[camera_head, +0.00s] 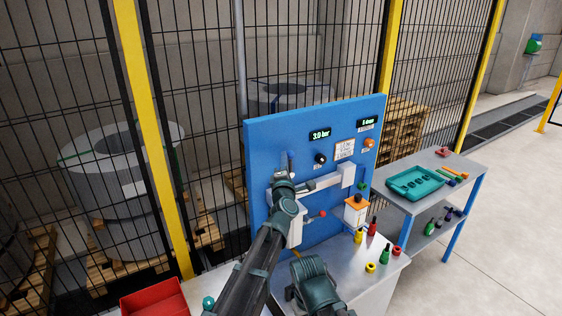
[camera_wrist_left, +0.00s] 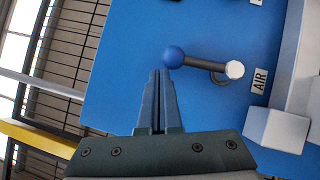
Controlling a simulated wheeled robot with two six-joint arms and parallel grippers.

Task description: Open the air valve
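The air valve is on the blue panel (camera_head: 262,140). In the left wrist view its lever (camera_wrist_left: 205,65) has a blue ball knob (camera_wrist_left: 174,56) at one end and a pale pivot at the other, beside the AIR label (camera_wrist_left: 259,81). The label is turned sideways, so the lever points up the panel. In the head view the knob (camera_head: 291,155) shows just above my left gripper (camera_head: 284,178). The left fingers (camera_wrist_left: 158,100) are together and empty, with tips close to the knob; I cannot tell whether they touch.
The panel carries a 3.0 bar display (camera_head: 320,134), a black knob (camera_head: 320,158), an orange button (camera_head: 369,143) and a grey pipe (camera_head: 325,182). A red-tipped lever (camera_head: 322,214) sits lower. Small coloured parts stand on the metal table (camera_head: 350,285). A teal tray (camera_head: 414,183) is at right.

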